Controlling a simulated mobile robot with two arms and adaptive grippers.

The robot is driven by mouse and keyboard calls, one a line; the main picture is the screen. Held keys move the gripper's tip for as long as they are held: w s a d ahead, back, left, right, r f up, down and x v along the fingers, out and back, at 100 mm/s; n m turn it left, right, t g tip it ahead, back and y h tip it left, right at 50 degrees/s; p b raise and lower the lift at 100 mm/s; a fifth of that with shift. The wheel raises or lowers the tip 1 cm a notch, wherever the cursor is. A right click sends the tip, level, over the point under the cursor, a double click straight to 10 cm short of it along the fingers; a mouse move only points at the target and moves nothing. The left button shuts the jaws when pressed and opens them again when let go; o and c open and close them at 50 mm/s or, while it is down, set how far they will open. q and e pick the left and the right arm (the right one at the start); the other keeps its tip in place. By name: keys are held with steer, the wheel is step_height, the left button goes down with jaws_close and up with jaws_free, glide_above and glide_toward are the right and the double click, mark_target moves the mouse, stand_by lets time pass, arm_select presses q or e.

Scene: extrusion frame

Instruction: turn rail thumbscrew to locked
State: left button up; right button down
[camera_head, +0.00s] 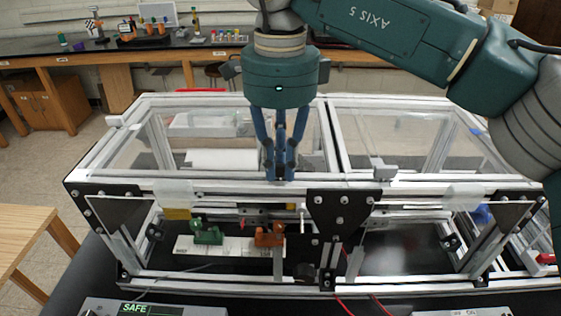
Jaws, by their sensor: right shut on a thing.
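My right gripper (279,172) points straight down at the front top rail (345,179) of the extrusion frame, left of the middle. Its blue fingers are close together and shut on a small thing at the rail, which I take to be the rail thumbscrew. The fingers hide nearly all of it, so its turn position cannot be read. My left gripper is not in view.
Clear panels fill the aluminium frame. A grey block (384,169) stands on the same rail to the right. Inside are a green part (207,232) and an orange part (270,236). A box marked SAFE (150,308) lies in front.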

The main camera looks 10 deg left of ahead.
mark_target(281, 166)
steer(key=shift+r, duration=0.15)
steer(key=c, duration=1.7)
jaws_free()
steer(key=shift+o, duration=0.2)
step_height(281, 166, up, 12)
